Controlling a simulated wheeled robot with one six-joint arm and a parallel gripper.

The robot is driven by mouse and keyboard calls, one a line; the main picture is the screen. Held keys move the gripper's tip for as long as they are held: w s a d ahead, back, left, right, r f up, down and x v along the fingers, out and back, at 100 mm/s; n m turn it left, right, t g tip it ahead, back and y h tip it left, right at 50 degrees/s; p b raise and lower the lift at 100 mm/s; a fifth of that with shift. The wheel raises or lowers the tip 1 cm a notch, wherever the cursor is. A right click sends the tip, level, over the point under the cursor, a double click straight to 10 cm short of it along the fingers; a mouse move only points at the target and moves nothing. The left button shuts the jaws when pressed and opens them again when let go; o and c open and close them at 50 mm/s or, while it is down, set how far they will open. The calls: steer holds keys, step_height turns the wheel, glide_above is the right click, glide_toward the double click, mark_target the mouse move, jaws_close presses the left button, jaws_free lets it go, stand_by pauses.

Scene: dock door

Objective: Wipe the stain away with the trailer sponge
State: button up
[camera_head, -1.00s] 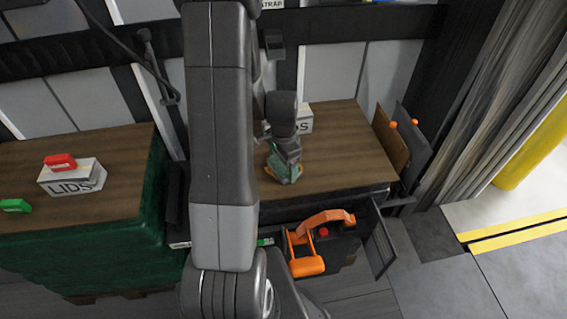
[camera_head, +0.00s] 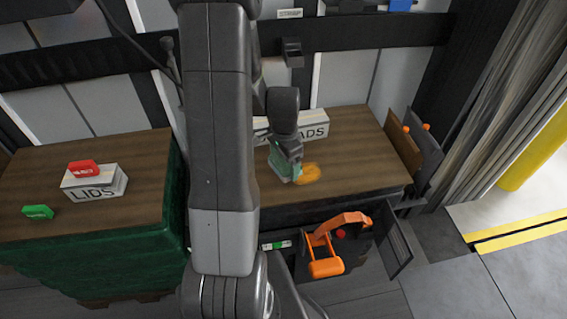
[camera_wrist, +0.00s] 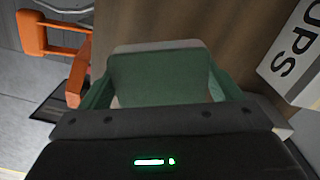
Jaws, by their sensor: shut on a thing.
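My gripper (camera_head: 288,157) is shut on a green sponge (camera_head: 280,171), low over the right wooden tabletop (camera_head: 355,150). In the wrist view the sponge (camera_wrist: 158,75) is a green block with a pale grey far edge, between the fingers of my gripper (camera_wrist: 160,92). The orange-yellow stain (camera_head: 309,173) lies on the tabletop just right of the sponge in the head view. Its left edge may be covered by the sponge. The stain does not show in the wrist view. I cannot tell whether the sponge touches the wood.
A white lettered box (camera_head: 312,122) stands behind my gripper, partly hidden. Panels with orange knobs (camera_head: 407,148) stand at the table's right end. An orange-handled item (camera_head: 327,267) sits low in front. A left table holds a LIDS box (camera_head: 95,183), red item and green item.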

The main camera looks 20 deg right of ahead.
mark_target(284, 162)
steer(key=shift+r+p, duration=1.25)
steer(key=shift+r, duration=0.8)
